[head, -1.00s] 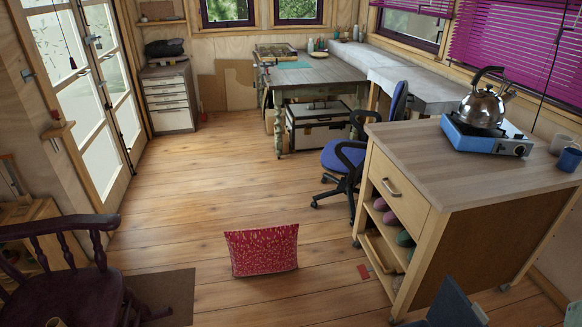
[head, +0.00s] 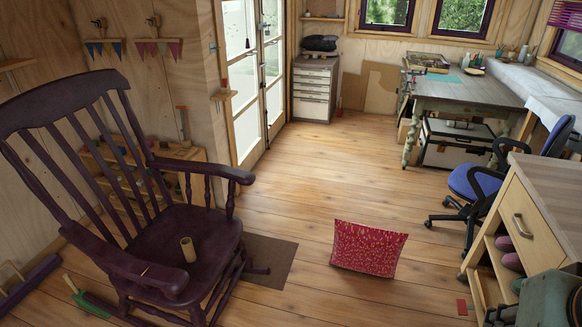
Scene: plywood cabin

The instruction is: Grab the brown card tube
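The brown card tube (head: 188,249) stands upright on the seat of the dark purple rocking chair (head: 88,262), at the lower left of the head view. It is short and light brown, and its open top end shows. The chair's armrests and spindles rise around the seat, and the near armrest passes in front of and to the left of the tube. Nothing touches the tube from above. I cannot make out my gripper in this view. A grey-green shape is cut off at the lower right corner, and I cannot tell what it is.
A red patterned cushion (head: 368,248) stands on the floor right of the chair. A dark mat (head: 268,262) lies beside the chair. A low wooden shelf (head: 140,165) is behind the chair. A blue office chair (head: 480,182) and a drawer cabinet (head: 525,230) stand right. The middle floor is clear.

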